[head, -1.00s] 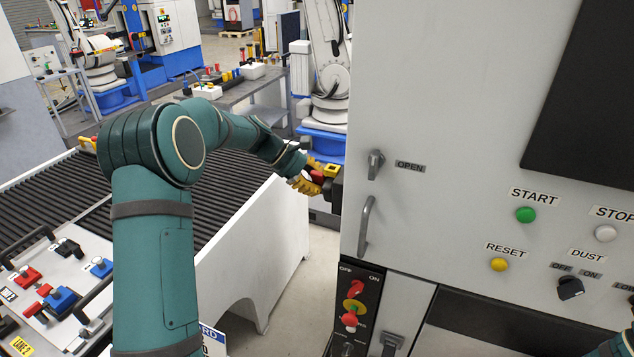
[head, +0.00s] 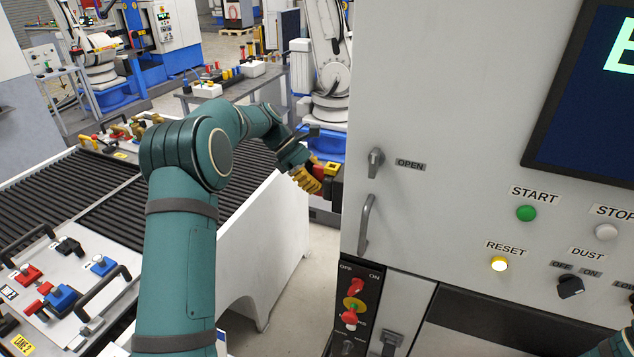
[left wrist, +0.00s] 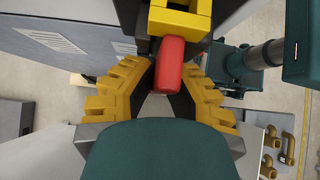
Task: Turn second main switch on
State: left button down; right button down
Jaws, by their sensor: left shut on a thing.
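A main switch with a yellow base (head: 331,168) sits on the left side of the grey machine cabinet. Its red handle (left wrist: 170,68) and yellow mount (left wrist: 180,22) show in the left wrist view. My left gripper (head: 312,177), with yellow ribbed fingers, is at this switch. In the left wrist view my left gripper (left wrist: 165,85) has a finger on each side of the red handle and is shut on it. In the head view the fingers hide most of the handle. My right gripper is outside the views.
A black OFF/ON panel (head: 352,310) is below. A roller conveyor (head: 110,205) lies left.

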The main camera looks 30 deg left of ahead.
pick_arm(q)
jog(key=shift+f, duration=0.1)
jog(key=c, duration=1)
grip_release()
jog(key=shift+d, duration=0.1)
jog(key=v, duration=1.2)
